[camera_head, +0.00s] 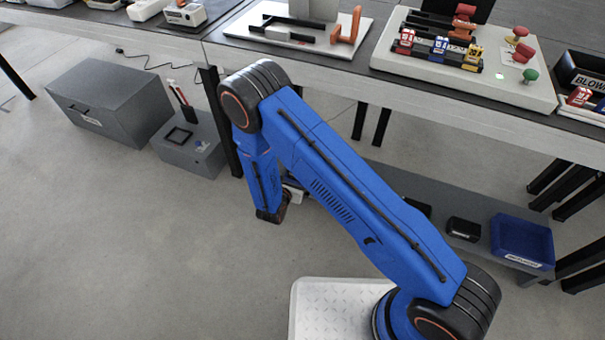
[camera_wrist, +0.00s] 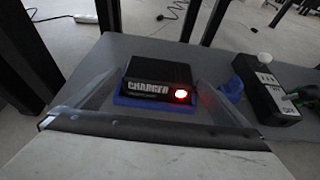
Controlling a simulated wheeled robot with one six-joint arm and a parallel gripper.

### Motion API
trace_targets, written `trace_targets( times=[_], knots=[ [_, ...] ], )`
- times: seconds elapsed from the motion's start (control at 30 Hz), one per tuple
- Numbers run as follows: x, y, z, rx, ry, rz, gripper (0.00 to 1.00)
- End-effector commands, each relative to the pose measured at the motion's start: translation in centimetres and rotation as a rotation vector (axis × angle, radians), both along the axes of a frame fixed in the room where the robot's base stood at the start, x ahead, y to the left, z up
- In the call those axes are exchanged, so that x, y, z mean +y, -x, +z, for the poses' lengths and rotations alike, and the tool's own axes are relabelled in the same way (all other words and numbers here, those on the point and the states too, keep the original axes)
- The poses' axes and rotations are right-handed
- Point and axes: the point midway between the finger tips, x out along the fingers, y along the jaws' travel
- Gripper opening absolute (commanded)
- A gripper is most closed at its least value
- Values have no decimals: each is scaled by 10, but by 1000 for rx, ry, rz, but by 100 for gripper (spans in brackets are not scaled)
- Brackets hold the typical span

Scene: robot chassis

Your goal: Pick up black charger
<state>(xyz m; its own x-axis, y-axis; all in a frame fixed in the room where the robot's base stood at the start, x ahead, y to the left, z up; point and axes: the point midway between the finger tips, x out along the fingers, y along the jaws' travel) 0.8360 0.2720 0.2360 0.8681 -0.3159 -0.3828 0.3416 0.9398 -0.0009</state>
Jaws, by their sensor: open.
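The black charger (camera_wrist: 160,79) shows in the wrist view, with white "CHARGER" lettering and a lit red light on its front right. It sits in a blue holder (camera_wrist: 128,101) on a grey surface. My gripper (camera_wrist: 158,98) is open, with its see-through fingers spread to the left and right of the charger. It is empty, and I cannot tell whether either finger touches the charger. In the head view my blue arm reaches down by the low shelf; the gripper and the charger are hidden there.
In the wrist view a black box with white labels (camera_wrist: 267,98) stands right of the charger, and dark table legs (camera_wrist: 109,15) rise behind. In the head view, the workbench (camera_head: 300,50) overhangs the shelf, which holds a blue bin (camera_head: 521,241). A grey chest (camera_head: 110,103) stands left.

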Motion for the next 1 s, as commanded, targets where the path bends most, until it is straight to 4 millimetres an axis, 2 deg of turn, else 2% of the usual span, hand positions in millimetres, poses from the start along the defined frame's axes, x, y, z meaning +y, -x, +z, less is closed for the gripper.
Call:
trace_targets(
  times=[0.27, 0.53, 0.8, 0.83, 1.0],
  knots=[
    [-4, -13, -7, 0, 0, 0, 100],
    [-14, -43, -22, 0, -1, -3, 100],
    [-15, -47, -23, 0, 0, 1, 100],
    [-15, -47, -23, 0, 0, 1, 95],
    [-15, -47, -23, -1, -1, 1, 58]
  ],
)
